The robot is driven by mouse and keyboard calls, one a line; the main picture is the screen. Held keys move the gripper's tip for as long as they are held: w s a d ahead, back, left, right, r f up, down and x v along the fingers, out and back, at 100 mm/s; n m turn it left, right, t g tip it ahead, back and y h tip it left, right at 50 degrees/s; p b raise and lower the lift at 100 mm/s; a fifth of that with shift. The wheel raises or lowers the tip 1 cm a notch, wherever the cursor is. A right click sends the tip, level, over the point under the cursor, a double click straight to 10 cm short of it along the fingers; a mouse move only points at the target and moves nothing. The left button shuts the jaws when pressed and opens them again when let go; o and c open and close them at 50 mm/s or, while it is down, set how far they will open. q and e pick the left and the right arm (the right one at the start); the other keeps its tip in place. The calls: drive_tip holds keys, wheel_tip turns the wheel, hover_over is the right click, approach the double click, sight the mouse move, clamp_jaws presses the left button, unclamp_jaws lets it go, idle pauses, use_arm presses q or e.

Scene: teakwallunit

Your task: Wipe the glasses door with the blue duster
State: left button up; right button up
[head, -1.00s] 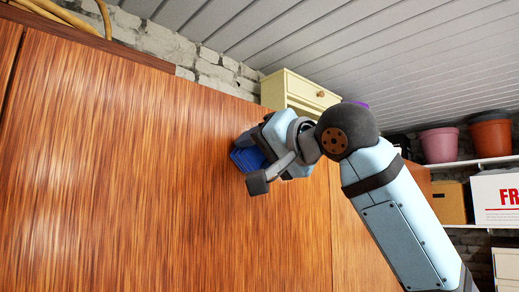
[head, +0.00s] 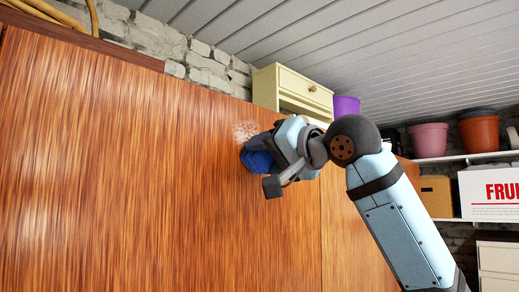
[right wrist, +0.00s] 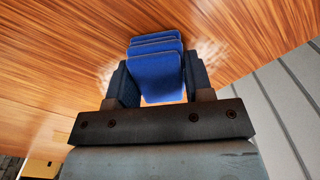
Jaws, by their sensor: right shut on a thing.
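The wooden door (head: 130,170), with streaky orange-brown grain, fills the left and middle of the head view. My right gripper (head: 266,160) is at the door's upper right part, shut on the blue duster (head: 256,161). In the right wrist view the duster (right wrist: 156,68) sits between the two dark fingers, its far end at the wood; whether it touches cannot be told. A pale, whitish smudge (head: 244,130) shows on the door just above and left of the duster. Pale patches also show beside both fingers in the right wrist view. My left gripper is out of view.
A vertical seam (head: 321,230) separates this door from the panel to its right. A cream drawer box (head: 292,90) and a purple pot (head: 346,105) stand on top of the unit. Shelves with plant pots (head: 430,139) and a white box (head: 490,192) are at the right.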

sight(242, 141)
drive_tip(key=shift+w+d, duration=0.7)
drive_tip(key=shift+d, duration=0.05)
drive_tip(key=shift+w+d+r+p, duration=0.15)
drive_tip(key=shift+w+d+p, duration=0.5)
drive_tip(key=shift+p, duration=0.2)
drive_tip(key=w+d+r+p, duration=0.1)
drive_tip(key=w+d+p, duration=0.4)
drive_tip(key=shift+s+a, duration=5.15)
drive_tip(key=shift+a, duration=0.1)
drive_tip(key=shift+s+a, duration=0.35)
drive_tip(key=shift+s, duration=0.05)
drive_tip(key=shift+r, duration=0.35)
drive_tip(key=shift+w+r, duration=0.1)
drive_tip(key=shift+r, duration=0.05)
drive_tip(key=shift+w+d, duration=0.6)
drive_tip(key=shift+d, duration=0.05)
drive_tip(key=w+d, duration=1)
